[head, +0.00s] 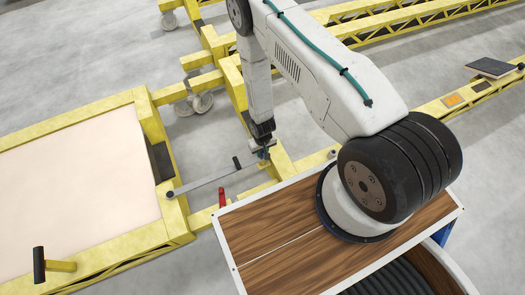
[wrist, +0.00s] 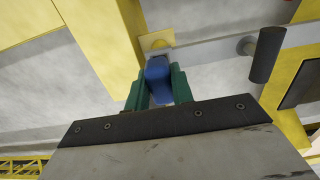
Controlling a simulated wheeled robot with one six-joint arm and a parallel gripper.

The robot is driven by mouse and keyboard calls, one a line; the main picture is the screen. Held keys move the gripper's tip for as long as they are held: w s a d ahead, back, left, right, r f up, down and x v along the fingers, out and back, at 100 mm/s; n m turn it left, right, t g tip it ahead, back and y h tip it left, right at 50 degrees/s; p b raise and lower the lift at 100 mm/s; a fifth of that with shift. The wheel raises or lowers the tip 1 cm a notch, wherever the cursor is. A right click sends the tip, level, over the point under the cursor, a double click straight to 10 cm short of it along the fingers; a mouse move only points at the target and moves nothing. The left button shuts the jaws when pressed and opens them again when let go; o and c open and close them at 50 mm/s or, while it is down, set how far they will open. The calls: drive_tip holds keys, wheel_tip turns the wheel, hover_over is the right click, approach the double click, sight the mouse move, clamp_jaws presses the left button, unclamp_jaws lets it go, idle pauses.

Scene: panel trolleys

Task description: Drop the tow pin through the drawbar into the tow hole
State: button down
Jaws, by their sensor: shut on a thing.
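My gripper (wrist: 157,84) has its green fingers shut on a blue tow pin (wrist: 158,70). The pin also shows as a small blue patch at the gripper in the head view (head: 263,154). The grey drawbar (head: 208,182) runs from the left trolley's yellow frame towards my gripper. In the wrist view the drawbar (wrist: 212,52) reaches in from the right, with a dark upright grip on it. A yellow plate (wrist: 154,42) with a round spot lies just beyond the pin. The pin's lower end and the tow hole are hidden; I cannot tell whether the pin is in the hole.
The left trolley (head: 70,170) carries a pale panel inside a yellow frame. A red handle (head: 222,198) stands below the drawbar. Yellow rails (head: 400,18) cross the back. A dark flat block (head: 490,67) lies at the right. Grey floor is open at the upper left.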

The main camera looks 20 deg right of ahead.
drive_tip(key=shift+f, duration=1.3)
drive_tip(key=c, duration=1.1)
unclamp_jaws()
drive_tip(key=shift+r, duration=0.1)
drive_tip(key=shift+r, duration=3.9)
